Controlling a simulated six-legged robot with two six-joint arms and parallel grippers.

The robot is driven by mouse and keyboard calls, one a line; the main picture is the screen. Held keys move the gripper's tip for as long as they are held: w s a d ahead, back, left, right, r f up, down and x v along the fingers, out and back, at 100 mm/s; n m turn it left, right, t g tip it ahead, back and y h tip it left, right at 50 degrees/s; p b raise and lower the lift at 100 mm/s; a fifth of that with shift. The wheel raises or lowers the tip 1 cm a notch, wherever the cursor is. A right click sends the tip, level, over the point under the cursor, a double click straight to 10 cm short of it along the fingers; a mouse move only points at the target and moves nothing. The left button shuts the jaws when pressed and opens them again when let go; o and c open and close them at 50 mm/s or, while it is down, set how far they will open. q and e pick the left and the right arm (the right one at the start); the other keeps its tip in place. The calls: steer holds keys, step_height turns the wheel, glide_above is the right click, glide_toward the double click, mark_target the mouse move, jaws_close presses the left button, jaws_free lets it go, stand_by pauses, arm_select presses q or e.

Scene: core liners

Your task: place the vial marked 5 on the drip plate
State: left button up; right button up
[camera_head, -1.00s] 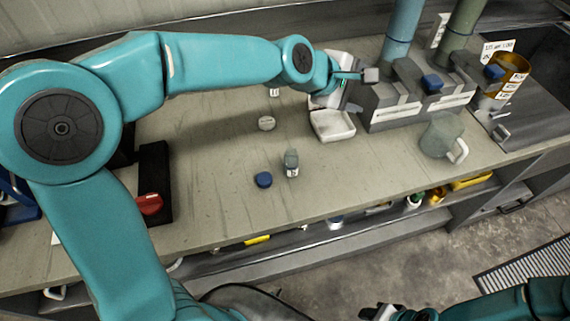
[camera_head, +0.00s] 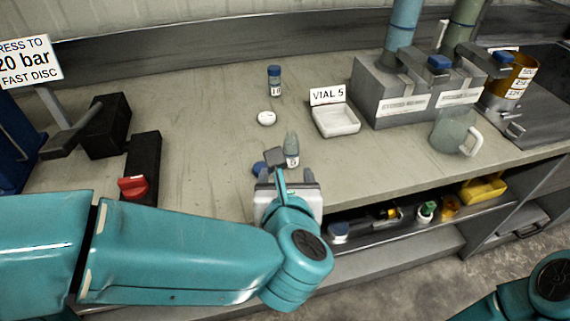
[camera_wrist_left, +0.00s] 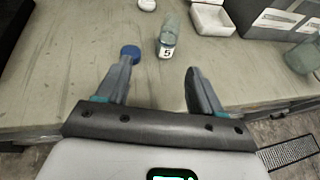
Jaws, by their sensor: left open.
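The vial marked 5 (camera_head: 292,152) stands on the bench and looks upright, its clear upper part without a cap. It also shows in the left wrist view (camera_wrist_left: 167,42), ahead of the fingers. A round blue cap (camera_head: 259,168) lies just left of it. My right gripper is out of view.
A blue-capped vial marked 10 (camera_head: 274,80) and a small white round piece (camera_head: 266,118) stand farther back. A grey block (camera_head: 412,98) and a clear mug (camera_head: 450,131) are to the right. The middle left bench is clear.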

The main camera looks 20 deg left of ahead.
mark_target(292, 154)
arm_select(q)
steer(key=x, duration=0.3)
steer(key=d+x, duration=0.1)
steer(key=x, duration=0.6)
steer(key=shift+w+d+f, duration=0.2)
steer(key=shift+w, duration=0.15)
steer(key=x, duration=0.6)
steer(key=shift+r, duration=0.1)
steer(key=c, duration=1.1)
